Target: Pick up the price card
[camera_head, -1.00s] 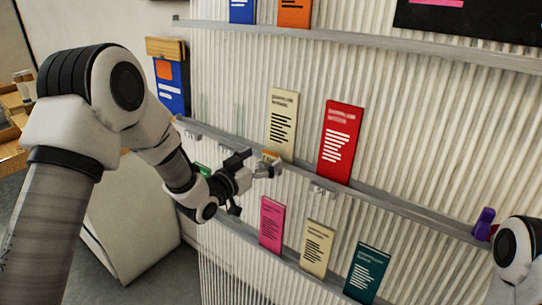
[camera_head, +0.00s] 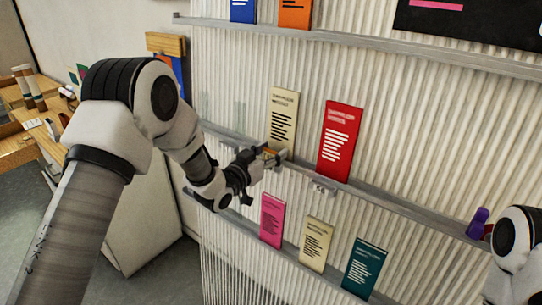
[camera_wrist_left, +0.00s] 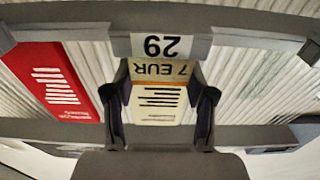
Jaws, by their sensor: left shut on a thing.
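The price card (camera_wrist_left: 158,72) is a small tan card marked "7 EUR", upside down in the left wrist view, between my two fingers. A white strip marked "29" (camera_wrist_left: 161,46) shows directly above it there. In the head view the price card shows only as a small orange patch (camera_head: 268,152) at the middle rail, below the cream leaflet (camera_head: 283,118). My left gripper (camera_head: 269,157) is shut on the price card, in front of the rail; it also shows in the left wrist view (camera_wrist_left: 160,88). My right gripper cannot be made out beside my right arm.
A red leaflet (camera_head: 340,140) stands on the middle rail (camera_head: 400,208), right of the cream one. Pink (camera_head: 272,219), cream (camera_head: 316,244) and teal (camera_head: 365,270) leaflets stand below. A purple object (camera_head: 479,223) is near my right arm. Tables (camera_head: 40,130) stand at the far left.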

